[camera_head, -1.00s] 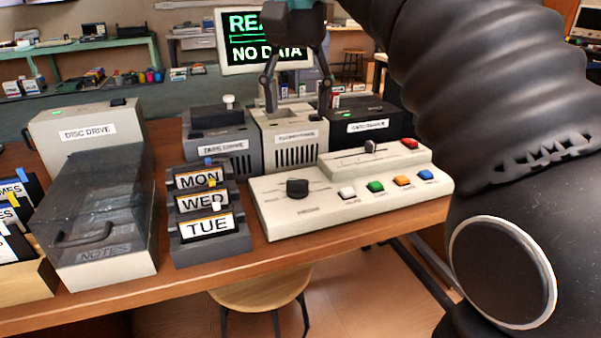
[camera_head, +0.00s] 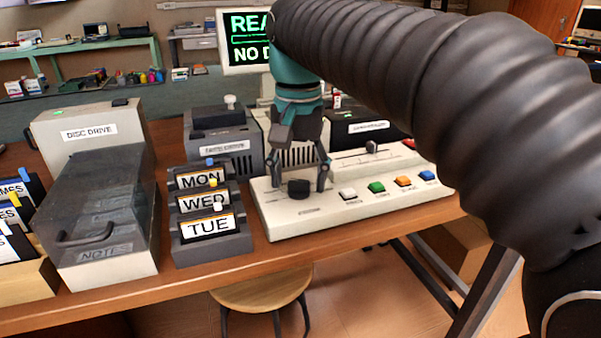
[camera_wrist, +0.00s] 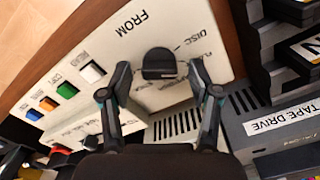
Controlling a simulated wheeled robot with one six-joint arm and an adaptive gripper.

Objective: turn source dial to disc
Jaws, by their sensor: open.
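The source dial (camera_head: 298,189) is a black round knob at the left of the beige console (camera_head: 330,212). In the wrist view the dial (camera_wrist: 159,64) sits beside the printed words FROM and DISC; other position labels are partly hidden. I cannot tell which mark it points at. My gripper (camera_head: 300,180) points down over the dial, fingers spread on either side of it. In the wrist view my gripper (camera_wrist: 160,76) has a fingertip left and right of the dial, with gaps showing. It is open and holds nothing.
White, green, orange and blue buttons (camera_head: 376,187) line the console's front right of the dial. A slider (camera_head: 371,147) is behind. The day-card rack (camera_head: 212,250) and clear-lidded notes box (camera_head: 100,215) stand left. The tape drive (camera_head: 222,145) and other drives stand behind.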

